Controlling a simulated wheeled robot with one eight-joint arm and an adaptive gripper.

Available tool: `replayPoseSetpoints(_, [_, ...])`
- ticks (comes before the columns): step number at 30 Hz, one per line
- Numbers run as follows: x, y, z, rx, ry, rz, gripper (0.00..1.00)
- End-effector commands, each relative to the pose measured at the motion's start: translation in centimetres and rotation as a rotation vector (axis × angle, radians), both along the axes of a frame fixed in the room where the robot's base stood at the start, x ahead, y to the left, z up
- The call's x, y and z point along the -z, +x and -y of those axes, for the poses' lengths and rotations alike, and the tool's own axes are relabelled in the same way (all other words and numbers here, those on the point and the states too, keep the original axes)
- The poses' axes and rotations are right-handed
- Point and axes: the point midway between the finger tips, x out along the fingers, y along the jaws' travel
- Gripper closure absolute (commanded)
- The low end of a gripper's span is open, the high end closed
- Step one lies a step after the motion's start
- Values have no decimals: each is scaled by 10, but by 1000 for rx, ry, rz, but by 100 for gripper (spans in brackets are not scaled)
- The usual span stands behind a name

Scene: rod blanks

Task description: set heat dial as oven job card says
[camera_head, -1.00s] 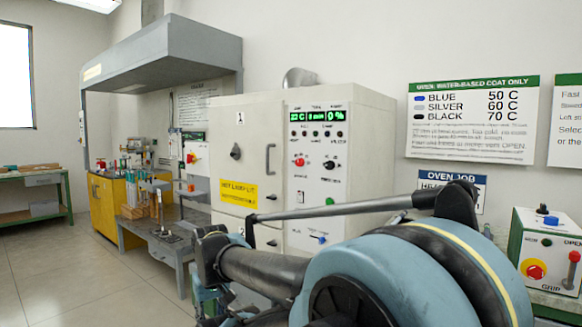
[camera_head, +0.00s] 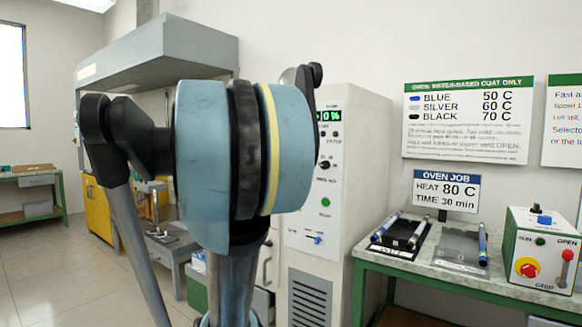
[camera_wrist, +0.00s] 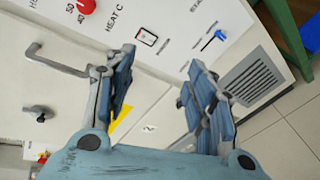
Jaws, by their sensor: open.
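The oven job card (camera_head: 446,190) reads HEAT 80 C, TIME 30 min. The oven (camera_head: 355,150) is a pale cabinet; my arm hides the left part of its panel in the head view. The red heat dial (camera_wrist: 86,6) shows at the top edge of the wrist view, beside the print HEAT C and the marks 30, 40 and 50. Its pointer setting cannot be read. My gripper (camera_wrist: 160,66) is open and empty in front of the oven, below the dial and apart from it. The fingers are hidden in the head view.
On the panel are a rocker switch (camera_wrist: 148,38), a blue slider (camera_wrist: 221,35), a black knob (camera_head: 325,164) and a green button (camera_head: 326,202). A door handle (camera_wrist: 55,60) sticks out at left. A bench (camera_head: 400,258) with rods and a control box (camera_head: 541,252) stands right.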

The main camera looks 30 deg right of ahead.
Motion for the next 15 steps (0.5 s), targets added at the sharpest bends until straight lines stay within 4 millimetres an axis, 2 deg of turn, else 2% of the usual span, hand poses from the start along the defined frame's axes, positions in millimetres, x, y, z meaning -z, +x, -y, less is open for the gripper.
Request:
replayPoseSetpoints(1, [-20,11,10,-18,-86,-38,50])
replayPoseSetpoints(3, [-44,24,21,-43,-200,-93,50])
replayPoseSetpoints(6, [-69,39,29,-69,-321,-158,50])
replayPoseSetpoints(10, [-87,49,35,-85,-412,-212,50])
replayPoseSetpoints(15, [-93,56,42,-90,-442,-231,50])
